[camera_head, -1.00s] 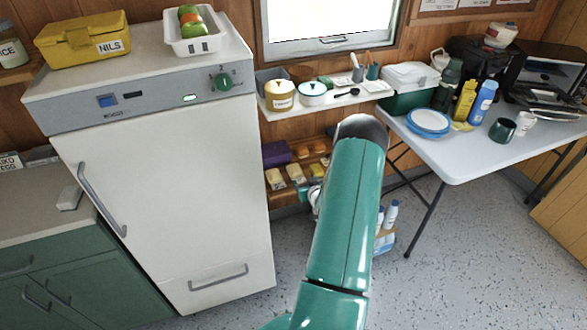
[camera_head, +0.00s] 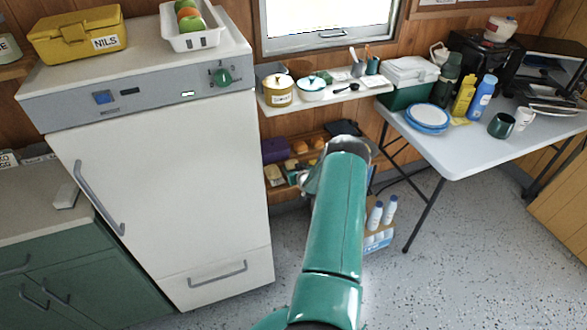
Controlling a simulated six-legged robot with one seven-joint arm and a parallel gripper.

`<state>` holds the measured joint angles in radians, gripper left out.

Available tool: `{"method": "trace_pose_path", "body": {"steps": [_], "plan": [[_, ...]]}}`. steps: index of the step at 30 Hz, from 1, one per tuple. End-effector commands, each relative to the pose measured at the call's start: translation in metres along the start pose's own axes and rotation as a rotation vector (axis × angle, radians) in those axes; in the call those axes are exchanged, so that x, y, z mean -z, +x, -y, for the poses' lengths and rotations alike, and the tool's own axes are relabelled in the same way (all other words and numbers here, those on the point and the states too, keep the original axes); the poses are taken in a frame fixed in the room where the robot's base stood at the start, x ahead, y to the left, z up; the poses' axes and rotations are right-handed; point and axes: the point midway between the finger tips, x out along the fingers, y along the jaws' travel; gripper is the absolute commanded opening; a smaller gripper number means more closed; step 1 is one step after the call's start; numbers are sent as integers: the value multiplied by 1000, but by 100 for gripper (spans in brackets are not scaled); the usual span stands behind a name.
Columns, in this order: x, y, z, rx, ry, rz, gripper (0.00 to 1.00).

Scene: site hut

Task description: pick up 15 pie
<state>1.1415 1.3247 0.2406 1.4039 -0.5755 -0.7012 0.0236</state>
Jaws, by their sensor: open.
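I cannot make out a pie marked 15. The low wooden shelf (camera_head: 340,128) under the window holds small packs and orange-brown items (camera_head: 300,147) that are too small to identify; no number is readable on them. My green arm reaches up the middle of the camera view and covers the right part of that shelf.
A white fridge (camera_head: 165,190) stands left of the arm. The upper shelf (camera_head: 325,101) holds a cream pot (camera_head: 278,90) and a white pot (camera_head: 311,91). A folding table (camera_head: 465,150) stands right; bottles in a crate (camera_head: 378,240) are on the floor.

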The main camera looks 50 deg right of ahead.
Motion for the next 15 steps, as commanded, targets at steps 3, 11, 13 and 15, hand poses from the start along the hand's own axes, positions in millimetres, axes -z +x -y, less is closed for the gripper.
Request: {"method": "trace_pose_path", "body": {"steps": [3, 11, 13, 15], "plan": [[0, 15, 0, 0, 1, -1, 65], [0, 22, 0, 0, 0, 0, 65], [0, 22, 0, 0, 0, 0, 65], [1, 21, 0, 0, 0, 0, 52]]}}
